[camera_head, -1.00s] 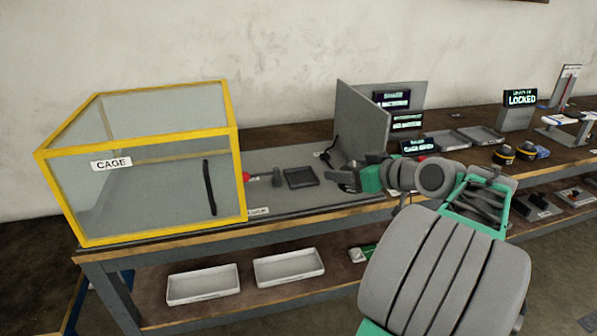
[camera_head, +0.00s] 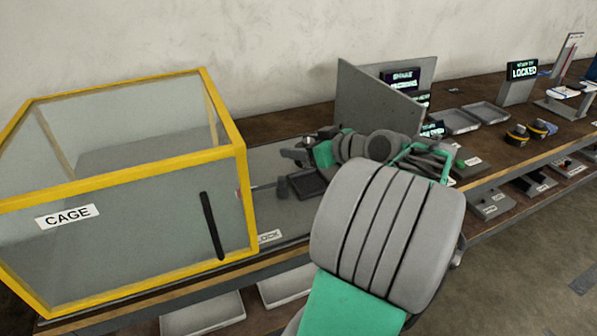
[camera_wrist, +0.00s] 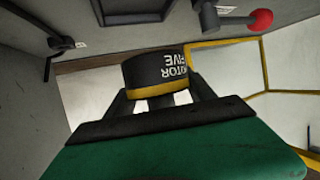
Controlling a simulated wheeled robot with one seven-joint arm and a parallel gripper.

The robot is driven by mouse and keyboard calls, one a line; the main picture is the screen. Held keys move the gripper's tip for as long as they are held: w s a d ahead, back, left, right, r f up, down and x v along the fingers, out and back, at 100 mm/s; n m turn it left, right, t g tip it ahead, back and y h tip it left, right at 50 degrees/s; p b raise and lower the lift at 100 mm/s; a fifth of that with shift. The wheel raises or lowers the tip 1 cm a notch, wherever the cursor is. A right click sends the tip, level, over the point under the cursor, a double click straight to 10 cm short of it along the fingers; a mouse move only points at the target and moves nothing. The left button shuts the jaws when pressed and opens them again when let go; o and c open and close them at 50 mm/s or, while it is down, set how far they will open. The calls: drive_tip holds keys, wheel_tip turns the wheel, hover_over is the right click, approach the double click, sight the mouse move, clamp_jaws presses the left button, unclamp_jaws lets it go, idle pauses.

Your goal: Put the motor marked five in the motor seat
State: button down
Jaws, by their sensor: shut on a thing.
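The motor marked five (camera_wrist: 158,76) is a black cylinder with a yellow band, and part of its white lettering shows in the wrist view. My gripper (camera_wrist: 160,98) is shut on it. In the head view my gripper (camera_head: 296,152) is over the bench, right of the cage, before the upright grey panel. The motor is too small to make out there. A short dark cylinder (camera_head: 283,187) stands by a dark square tray (camera_head: 308,186) on the grey worktop. I cannot tell which part is the motor seat.
A clear cage (camera_head: 130,175) with a yellow frame fills the left. A red-knobbed lever (camera_wrist: 262,20) shows in the wrist view. A grey panel (camera_head: 372,110) stands behind my arm. Two black-and-yellow motors (camera_head: 518,135) and grey trays (camera_head: 484,114) are at the right.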

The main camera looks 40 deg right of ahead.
sight(301, 179)
wheel_tip(301, 179, down, 7)
drive_tip(key=shift+r+b, duration=0.2)
drive_tip(key=shift+b, duration=0.2)
drive_tip(key=shift+f, duration=0.2)
drive_tip(key=shift+c, duration=1.6)
unclamp_jaws()
drive_tip(key=shift+r, duration=0.2)
drive_tip(key=v, duration=1.2)
drive_tip(key=shift+s+p, duration=0.15)
drive_tip(key=shift+p, duration=0.25)
